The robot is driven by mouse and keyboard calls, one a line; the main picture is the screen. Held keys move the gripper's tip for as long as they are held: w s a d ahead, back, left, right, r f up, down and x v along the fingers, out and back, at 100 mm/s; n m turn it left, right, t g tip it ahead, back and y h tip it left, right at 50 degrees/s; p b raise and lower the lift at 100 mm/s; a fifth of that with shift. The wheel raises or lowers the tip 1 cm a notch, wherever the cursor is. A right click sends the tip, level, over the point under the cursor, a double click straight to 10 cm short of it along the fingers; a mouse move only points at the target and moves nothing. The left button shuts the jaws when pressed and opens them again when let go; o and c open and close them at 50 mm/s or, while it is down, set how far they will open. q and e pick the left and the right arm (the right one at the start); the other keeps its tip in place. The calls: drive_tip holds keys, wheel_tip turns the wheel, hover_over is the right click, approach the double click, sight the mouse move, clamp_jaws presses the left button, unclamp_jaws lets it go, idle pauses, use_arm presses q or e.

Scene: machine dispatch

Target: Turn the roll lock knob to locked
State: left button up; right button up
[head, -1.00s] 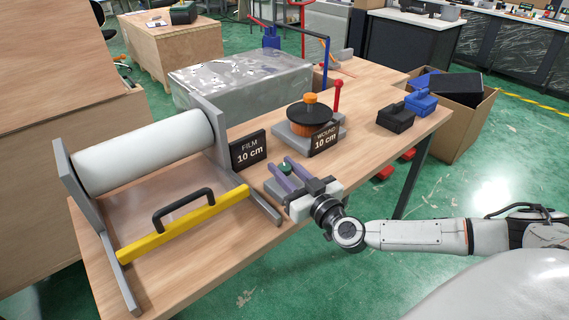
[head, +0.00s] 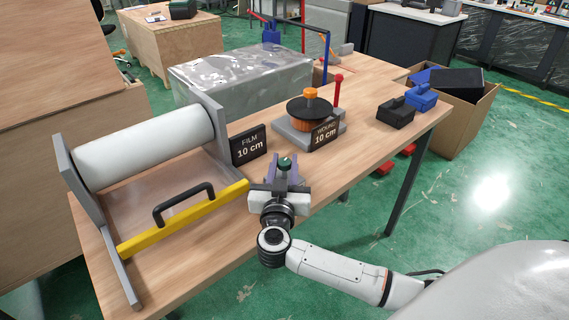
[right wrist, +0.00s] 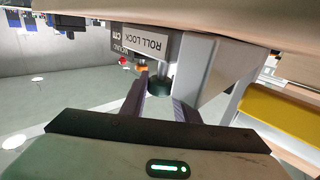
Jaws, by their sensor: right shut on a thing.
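The roll lock knob is a small dark green knob (head: 284,163) near the front edge of the table, right of the film roll stand. My right gripper (head: 283,169) has its purple fingers closed around it, pointing away from me. In the right wrist view the knob (right wrist: 158,85) sits between the fingertips (right wrist: 159,92), partly hidden by them. A ROLL LOCK label (right wrist: 148,43) shows upside down beside it. I cannot read a locked mark or pointer on the knob. My left gripper is not in view.
The white film roll (head: 145,147) lies in a grey stand with a yellow handle bar (head: 185,219) just left of my gripper. The FILM sign (head: 248,146) and the winder with orange spool (head: 305,128) stand behind. Black and blue blocks (head: 396,113) lie at the right.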

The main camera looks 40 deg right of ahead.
drive_tip(key=shift+d+r, duration=0.1)
drive_tip(key=shift+r, duration=0.05)
drive_tip(key=o, duration=1)
drive_tip(key=shift+o, duration=0.2)
drive_tip(key=shift+s+a+f, duration=0.2)
drive_tip(key=shift+s+a, duration=0.15)
drive_tip(key=shift+a, duration=0.05)
drive_tip(key=v, duration=0.9)
drive_tip(key=shift+a+r, duration=0.15)
